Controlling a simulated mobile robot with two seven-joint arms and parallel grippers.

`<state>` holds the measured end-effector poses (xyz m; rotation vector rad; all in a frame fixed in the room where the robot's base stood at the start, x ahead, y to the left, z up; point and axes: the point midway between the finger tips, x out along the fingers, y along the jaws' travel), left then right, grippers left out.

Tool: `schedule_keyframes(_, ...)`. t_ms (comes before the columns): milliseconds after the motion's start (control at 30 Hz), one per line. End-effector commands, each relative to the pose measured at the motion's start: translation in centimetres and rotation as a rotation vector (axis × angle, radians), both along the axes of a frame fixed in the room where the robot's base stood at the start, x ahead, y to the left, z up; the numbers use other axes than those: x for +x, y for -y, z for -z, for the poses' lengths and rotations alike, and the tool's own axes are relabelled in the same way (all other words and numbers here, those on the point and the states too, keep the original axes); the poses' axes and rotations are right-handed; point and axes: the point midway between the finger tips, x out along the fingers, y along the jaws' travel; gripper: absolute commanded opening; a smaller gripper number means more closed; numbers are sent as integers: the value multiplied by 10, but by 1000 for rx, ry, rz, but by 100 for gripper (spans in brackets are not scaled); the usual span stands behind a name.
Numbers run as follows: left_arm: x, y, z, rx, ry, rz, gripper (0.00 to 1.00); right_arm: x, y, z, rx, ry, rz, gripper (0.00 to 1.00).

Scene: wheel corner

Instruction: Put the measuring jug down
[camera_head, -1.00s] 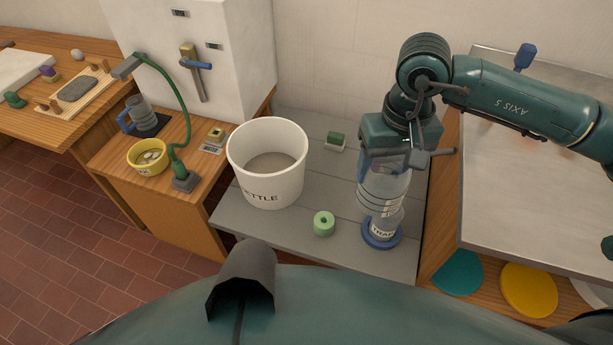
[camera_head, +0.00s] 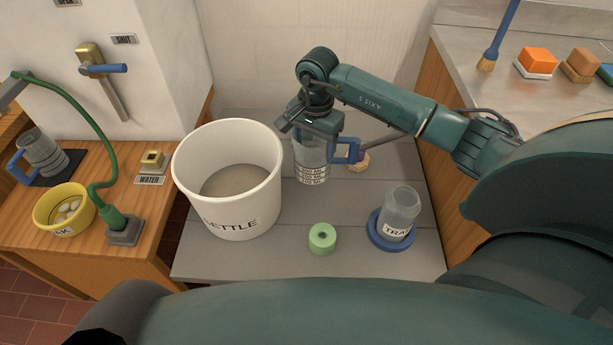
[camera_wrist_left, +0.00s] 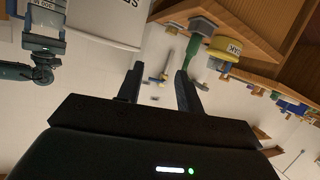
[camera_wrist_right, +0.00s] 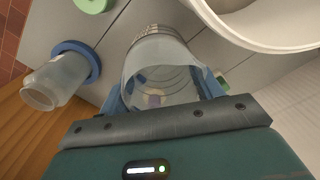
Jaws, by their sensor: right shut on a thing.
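The measuring jug (camera_head: 311,166) is clear, with dark scale marks and a blue handle on its right side. My right gripper (camera_head: 315,130) is shut on it from above, near the rim. The jug is upright over the grey bench, just right of the white SETTLE bucket; I cannot tell whether its base touches. In the right wrist view the jug (camera_wrist_right: 155,60) sits between the fingers, its open mouth toward the camera. My left gripper (camera_wrist_left: 158,85) is open and empty in the left wrist view, and out of the head view.
The SETTLE bucket (camera_head: 228,200) stands left of the jug. A clear TRAP jar (camera_head: 400,210) in a blue ring (camera_head: 378,238) stands front right. A green ring-shaped piece (camera_head: 322,239) lies in front. A brush (camera_head: 359,161) is right behind the jug. Bare bench (camera_head: 290,260) shows at front.

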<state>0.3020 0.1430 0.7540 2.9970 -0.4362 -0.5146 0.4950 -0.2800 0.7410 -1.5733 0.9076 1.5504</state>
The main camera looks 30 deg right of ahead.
Motion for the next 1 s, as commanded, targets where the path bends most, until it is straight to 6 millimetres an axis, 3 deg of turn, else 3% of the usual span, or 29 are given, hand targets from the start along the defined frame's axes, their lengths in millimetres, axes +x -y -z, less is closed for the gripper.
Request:
schedule_keyframes(200, -1, -1, 0, 0, 11, -2, 36, -1, 0, 42, 2, -5, 8, 37)
schedule_keyframes(467, -2, -2, -1, 2, 19, -4, 36, 0, 0, 65, 2, -1, 6, 37)
schedule_keyframes(667, -2, -3, -2, 3, 29, -6, 36, -1, 0, 93, 2, -3, 6, 37)
schedule_keyframes(1000, -2, -3, -2, 4, 34, -7, 36, 0, 0, 99, 1, 1, 3, 37)
